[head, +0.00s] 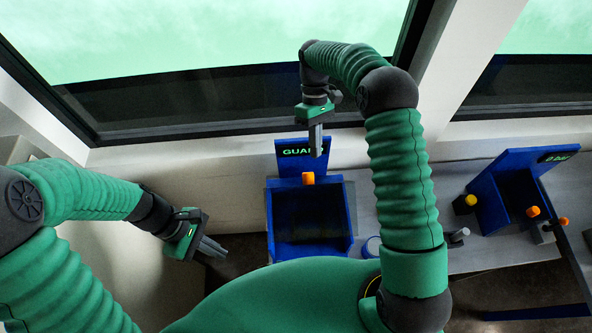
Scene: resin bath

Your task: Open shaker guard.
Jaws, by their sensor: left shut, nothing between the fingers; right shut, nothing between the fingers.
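The shaker (312,249) is a blue open-topped box with dark sides on the grey bench, near the picture's middle. A blue upright panel with a lit GUARD label (290,152) stands at its back. An orange knob (308,178) sits at the top back edge of the box. I cannot tell whether the guard is open or shut. My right gripper (317,150) is shut and empty, pointing down in front of the label's right end, just above the knob. My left gripper (215,250) is shut and empty, left of the box and apart from it.
A second blue station (500,190) with a yellow knob (465,203) and orange knobs (533,211) stands at the right. A small blue round thing (372,246) is beside the box, partly hidden by my arm. A window (190,60) is behind the bench (440,185).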

